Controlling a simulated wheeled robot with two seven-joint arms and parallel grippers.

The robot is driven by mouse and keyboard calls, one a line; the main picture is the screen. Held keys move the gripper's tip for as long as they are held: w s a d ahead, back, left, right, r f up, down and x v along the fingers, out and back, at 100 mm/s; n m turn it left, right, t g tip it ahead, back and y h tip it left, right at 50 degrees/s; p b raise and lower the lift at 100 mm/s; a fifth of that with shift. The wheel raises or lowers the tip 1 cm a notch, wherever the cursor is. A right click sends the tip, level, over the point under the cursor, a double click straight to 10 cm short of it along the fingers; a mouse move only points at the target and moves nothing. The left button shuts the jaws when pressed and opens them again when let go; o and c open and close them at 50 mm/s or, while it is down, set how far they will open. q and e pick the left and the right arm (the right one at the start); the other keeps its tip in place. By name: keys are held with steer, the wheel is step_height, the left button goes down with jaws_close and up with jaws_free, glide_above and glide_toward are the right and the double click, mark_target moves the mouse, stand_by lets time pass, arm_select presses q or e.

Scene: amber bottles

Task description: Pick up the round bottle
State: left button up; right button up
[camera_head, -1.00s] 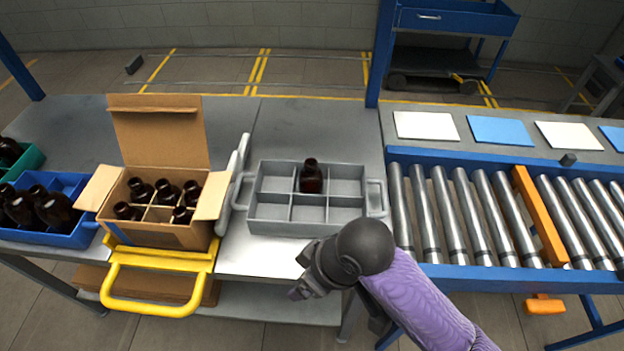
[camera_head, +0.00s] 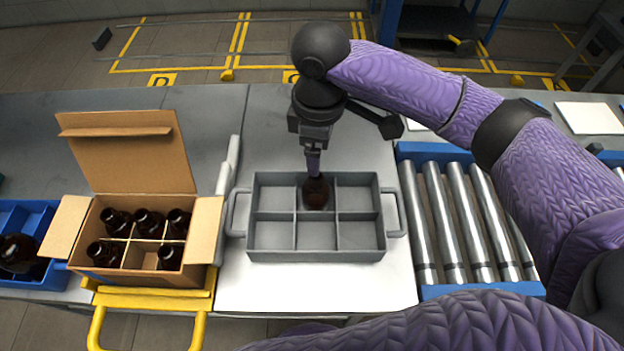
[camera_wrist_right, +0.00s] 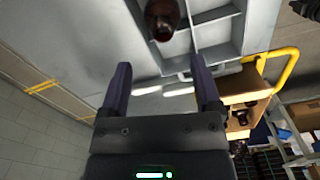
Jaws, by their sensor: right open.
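A dark amber round bottle (camera_head: 317,194) stands in the far middle compartment of the grey divided tray (camera_head: 275,256). My right gripper (camera_head: 313,172) is over the tray, fingers pointing down at the bottle. It covers the bottle's neck in the head view. In the right wrist view the bottle (camera_wrist_right: 165,17) shows at the top edge, partly cut off. It lies beyond the open fingertips of my right gripper (camera_wrist_right: 160,66), roughly in line with the gap between them. No contact shows there. My left gripper is not in view.
An open cardboard box (camera_head: 136,272) with several amber bottles stands left of the tray on a yellow-handled carrier (camera_head: 150,298). A blue bin (camera_head: 45,274) with dark bottles is at far left. A roller conveyor (camera_head: 450,225) lies right. The tray's other compartments look empty.

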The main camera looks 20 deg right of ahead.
mark_target(317, 179)
step_height(317, 179, down, 8)
steer(key=b, duration=0.3)
steer(key=shift+s+a+f, duration=0.1)
steer(key=shift+s+f, duration=0.05)
steer(key=shift+f, duration=0.1)
steer(key=shift+c, duration=0.5)
jaws_close()
